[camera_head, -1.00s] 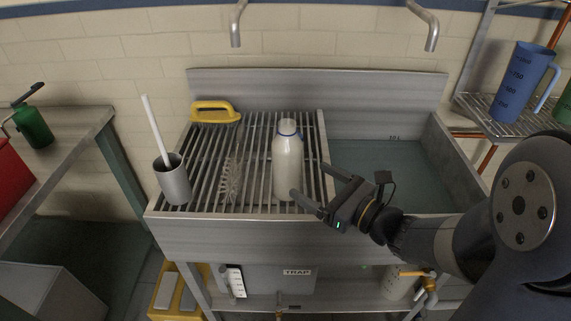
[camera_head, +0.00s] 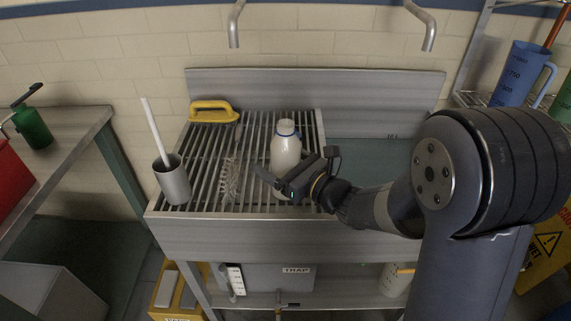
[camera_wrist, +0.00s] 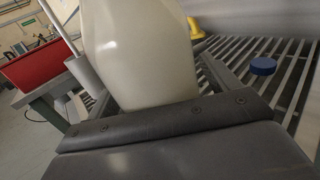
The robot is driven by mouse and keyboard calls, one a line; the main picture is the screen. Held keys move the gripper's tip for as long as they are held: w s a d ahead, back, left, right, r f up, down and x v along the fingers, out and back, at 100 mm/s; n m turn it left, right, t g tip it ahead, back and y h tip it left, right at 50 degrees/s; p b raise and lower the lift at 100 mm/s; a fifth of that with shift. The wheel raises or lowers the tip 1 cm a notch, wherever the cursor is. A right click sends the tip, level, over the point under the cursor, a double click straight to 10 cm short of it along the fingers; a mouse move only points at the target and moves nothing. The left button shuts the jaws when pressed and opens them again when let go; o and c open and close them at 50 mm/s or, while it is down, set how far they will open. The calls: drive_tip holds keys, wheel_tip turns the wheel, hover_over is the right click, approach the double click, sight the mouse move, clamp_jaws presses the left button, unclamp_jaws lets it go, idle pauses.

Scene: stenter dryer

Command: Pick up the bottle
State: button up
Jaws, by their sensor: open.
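In the wrist view the bottle (camera_wrist: 145,55) fills the middle, between the two dark fingers. Whether either finger touches it I cannot tell. Its top is out of that view.
A grey cup with a white-handled brush (camera_head: 172,180), a clear bristly brush (camera_head: 231,178) and a yellow-handled brush (camera_head: 212,111) are on the drainboard. A blue cap (camera_wrist: 263,66) lies on the slats in the wrist view. The sink basin (camera_head: 370,152) is to the right.

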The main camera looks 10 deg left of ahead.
sight(280, 125)
drive_tip(key=shift+c, duration=0.4)
drive_tip(key=c, duration=1.1)
wheel_tip(280, 125, up, 10)
drive_tip(key=shift+r+p, duration=0.1)
drive_tip(key=shift+p, duration=0.5)
